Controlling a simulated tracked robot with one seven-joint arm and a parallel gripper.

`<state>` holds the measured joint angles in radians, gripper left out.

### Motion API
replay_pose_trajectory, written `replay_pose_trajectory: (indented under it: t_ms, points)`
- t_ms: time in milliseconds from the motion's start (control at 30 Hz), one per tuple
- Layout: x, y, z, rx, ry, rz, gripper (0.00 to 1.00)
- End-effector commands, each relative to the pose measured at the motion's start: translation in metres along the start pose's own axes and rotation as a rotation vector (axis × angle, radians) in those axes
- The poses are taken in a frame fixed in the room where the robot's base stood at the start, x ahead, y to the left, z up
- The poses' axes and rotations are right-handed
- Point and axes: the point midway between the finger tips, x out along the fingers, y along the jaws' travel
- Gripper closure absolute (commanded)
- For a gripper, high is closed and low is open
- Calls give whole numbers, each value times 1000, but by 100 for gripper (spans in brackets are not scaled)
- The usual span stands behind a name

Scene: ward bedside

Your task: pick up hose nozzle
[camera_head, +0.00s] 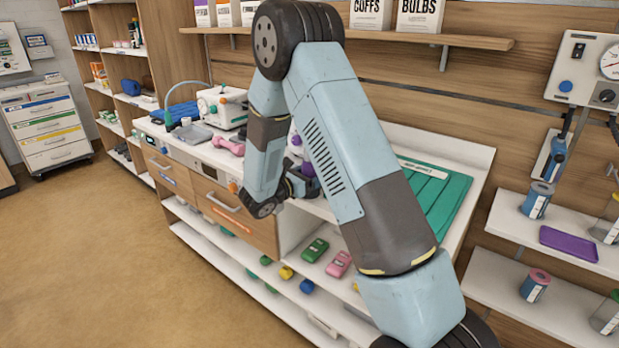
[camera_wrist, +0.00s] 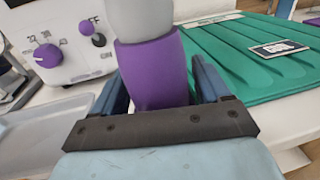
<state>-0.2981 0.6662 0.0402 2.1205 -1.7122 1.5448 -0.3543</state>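In the wrist view a purple piece with a grey upper part, which I take for the hose nozzle (camera_wrist: 152,72), stands between the two fingers of my gripper (camera_wrist: 158,88). The fingers are well apart, one close along each side of it. I cannot tell whether they touch it. Its upper end is cut off by the picture edge, and its lower end is hidden behind my gripper. In the head view my gripper (camera_head: 294,184) is low over the counter, partly behind my own arm. A bit of purple (camera_head: 308,169) shows beside it.
A white device with purple knobs (camera_wrist: 62,35) stands left of the nozzle, with a grey tray (camera_wrist: 40,132) near it. A green ribbed mat (camera_wrist: 255,60) lies to the right. A pink dumbbell (camera_head: 228,146) is on the counter (camera_head: 455,146). A shelf (camera_head: 470,38) hangs above.

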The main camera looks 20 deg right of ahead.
Motion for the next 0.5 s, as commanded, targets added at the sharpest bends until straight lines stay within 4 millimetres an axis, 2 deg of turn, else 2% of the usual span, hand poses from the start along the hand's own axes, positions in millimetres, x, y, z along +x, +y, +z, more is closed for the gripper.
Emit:
replay_pose_trajectory:
  t_ms: [67, 500]
  points:
    - [0, 0, 0, 0, 0, 0, 32]
    - [0, 0, 0, 0, 0, 0, 73]
